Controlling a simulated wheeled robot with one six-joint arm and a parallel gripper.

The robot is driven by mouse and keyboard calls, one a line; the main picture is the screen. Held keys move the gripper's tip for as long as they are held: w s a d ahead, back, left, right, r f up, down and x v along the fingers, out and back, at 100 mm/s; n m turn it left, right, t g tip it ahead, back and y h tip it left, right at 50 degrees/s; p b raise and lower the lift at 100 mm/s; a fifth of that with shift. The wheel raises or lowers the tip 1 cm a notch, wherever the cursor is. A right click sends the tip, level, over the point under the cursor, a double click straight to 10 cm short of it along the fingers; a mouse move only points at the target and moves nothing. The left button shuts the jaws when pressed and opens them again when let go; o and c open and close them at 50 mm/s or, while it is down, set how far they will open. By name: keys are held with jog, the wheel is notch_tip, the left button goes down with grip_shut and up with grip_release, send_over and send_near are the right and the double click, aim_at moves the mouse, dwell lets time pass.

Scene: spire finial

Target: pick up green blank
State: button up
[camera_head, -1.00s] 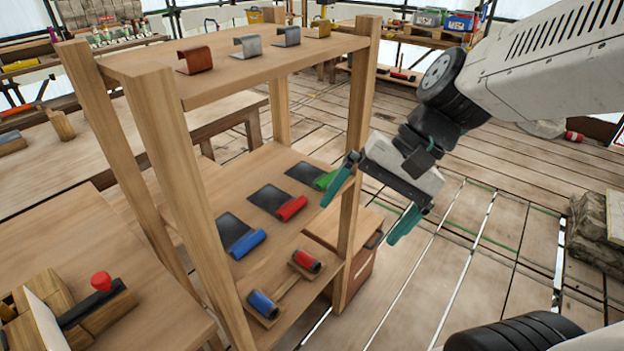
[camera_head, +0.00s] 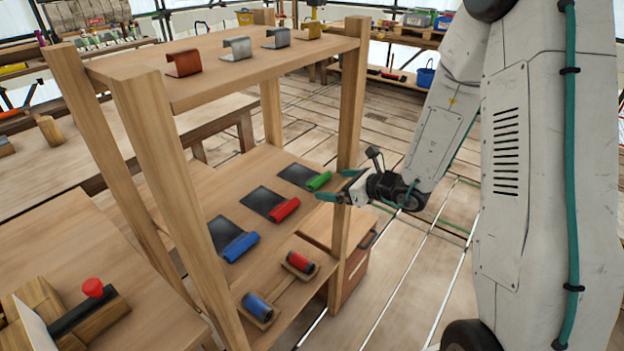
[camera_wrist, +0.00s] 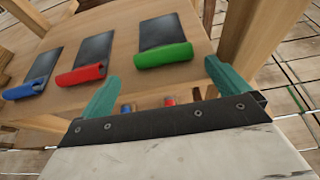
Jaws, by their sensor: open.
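The green blank (camera_head: 319,181) is a dark flat sheet with a rolled green end, lying on the middle shelf at its right end. In the wrist view the green blank (camera_wrist: 162,53) lies ahead of the jaws, its green roll nearest. My gripper (camera_head: 335,184) has teal fingers and is at the shelf's front edge by the right front post, close to the green roll. In the wrist view my gripper (camera_wrist: 158,82) is open, with nothing between its fingers. I cannot tell whether a finger touches the post.
A red blank (camera_head: 285,208) and a blue blank (camera_head: 240,246) lie left of the green one. The right front post (camera_head: 348,130) stands close beside my gripper. The top shelf (camera_head: 215,78) holds several bent pieces. Below, a wooden holder (camera_head: 283,286) carries red and blue rolls.

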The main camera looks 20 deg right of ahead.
aim_at(323, 178)
jog(key=x, duration=0.4)
jog(key=r+x, duration=0.1)
jog(key=x, duration=0.1)
jog(key=shift+w, duration=0.4)
jog(key=shift+d, duration=0.1)
jog(key=c, duration=1.1)
